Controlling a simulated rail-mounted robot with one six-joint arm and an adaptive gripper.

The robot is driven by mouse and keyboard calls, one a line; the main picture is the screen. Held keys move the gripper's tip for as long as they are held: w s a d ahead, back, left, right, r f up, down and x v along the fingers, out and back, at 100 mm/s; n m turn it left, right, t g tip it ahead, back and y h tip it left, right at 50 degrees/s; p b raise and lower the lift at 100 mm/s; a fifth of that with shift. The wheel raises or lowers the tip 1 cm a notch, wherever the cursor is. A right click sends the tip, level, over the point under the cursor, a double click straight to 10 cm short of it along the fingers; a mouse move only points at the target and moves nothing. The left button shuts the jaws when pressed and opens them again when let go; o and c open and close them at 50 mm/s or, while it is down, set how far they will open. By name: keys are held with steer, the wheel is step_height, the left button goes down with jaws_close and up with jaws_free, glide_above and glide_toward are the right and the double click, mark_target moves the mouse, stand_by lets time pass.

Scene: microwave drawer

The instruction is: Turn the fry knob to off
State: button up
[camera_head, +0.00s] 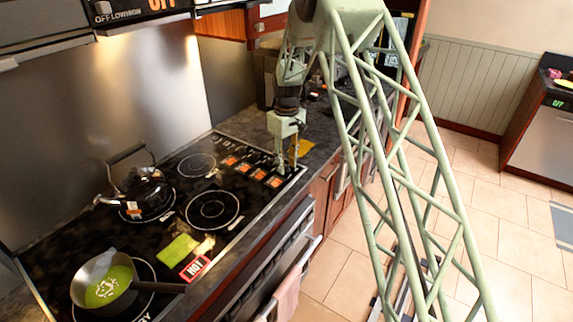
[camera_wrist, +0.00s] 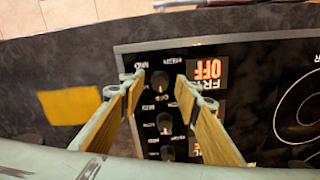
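The fry knob (camera_wrist: 160,81) is a dark round knob at the end of a row on the black cooktop panel. Beside it the label (camera_wrist: 207,70) shows FRY, partly covered by a finger, and OFF in orange-red letters. My gripper (camera_wrist: 156,80) is open, with one finger on each side of the knob and visible gaps to it. Whether the tips are down at knob height is unclear. In the head view my gripper (camera_head: 287,163) points down at the cooktop's right end, by the row of orange labels; the fry knob cannot be made out there.
Two more knobs (camera_wrist: 164,122) (camera_wrist: 167,152) sit close along the same row. A yellow-orange piece (camera_wrist: 72,106) lies on the dark counter beside the panel. A kettle (camera_head: 148,192), a pan (camera_head: 103,285) with green contents and a red HOT sign (camera_head: 195,268) are farther left.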

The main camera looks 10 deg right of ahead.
mark_target(286, 166)
steer(key=shift+r, duration=0.15)
step_height(286, 166, up, 12)
stand_by(0.8)
stand_by(0.4)
